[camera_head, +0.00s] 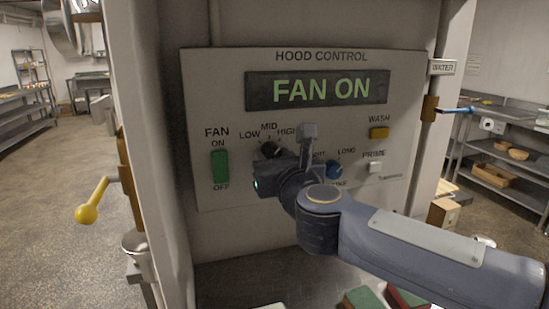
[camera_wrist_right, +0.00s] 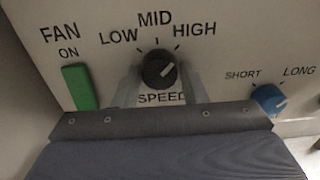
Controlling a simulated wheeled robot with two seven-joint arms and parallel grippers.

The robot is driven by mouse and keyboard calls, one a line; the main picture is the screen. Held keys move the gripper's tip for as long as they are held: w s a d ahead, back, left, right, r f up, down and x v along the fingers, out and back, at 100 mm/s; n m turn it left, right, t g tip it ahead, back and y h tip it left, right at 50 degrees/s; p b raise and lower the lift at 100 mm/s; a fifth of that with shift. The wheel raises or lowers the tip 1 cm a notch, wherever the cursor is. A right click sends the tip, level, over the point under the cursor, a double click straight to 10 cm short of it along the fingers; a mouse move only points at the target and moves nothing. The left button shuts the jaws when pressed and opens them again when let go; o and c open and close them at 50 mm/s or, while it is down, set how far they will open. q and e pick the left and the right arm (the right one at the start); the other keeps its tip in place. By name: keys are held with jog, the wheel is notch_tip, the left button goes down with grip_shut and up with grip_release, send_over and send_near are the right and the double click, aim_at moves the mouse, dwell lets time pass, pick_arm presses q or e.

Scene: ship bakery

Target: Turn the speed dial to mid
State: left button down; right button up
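The speed dial (camera_wrist_right: 158,70) is a black round knob with a pale pointer line. In the right wrist view the line points up and right, toward the HIGH side and away from the MID mark. It also shows in the head view (camera_head: 269,149), partly covered by my right wrist. My right gripper (camera_wrist_right: 160,86) is open, with one finger on each side of the dial; I cannot tell whether either finger touches it. In the head view my right arm reaches in from the right and hides the gripper's fingers. My left gripper is not in view.
The hood control panel (camera_head: 225,75) reads FAN ON. A green fan switch (camera_head: 220,167) is left of the dial. A blue short/long knob (camera_head: 334,170), a yellow wash button (camera_head: 379,133) and a pale prime button (camera_head: 375,167) are to its right.

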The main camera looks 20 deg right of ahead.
jog(key=c, duration=0.5)
jog(key=shift+o, duration=0.2)
jog(key=shift+n, duration=0.3)
jog(key=n+p, duration=0.1)
jog(key=n, duration=0.2)
jog(key=shift+n, duration=0.3)
jog(key=shift+n+p, duration=1)
jog(key=shift+n, duration=1.3)
jog(key=o, duration=1)
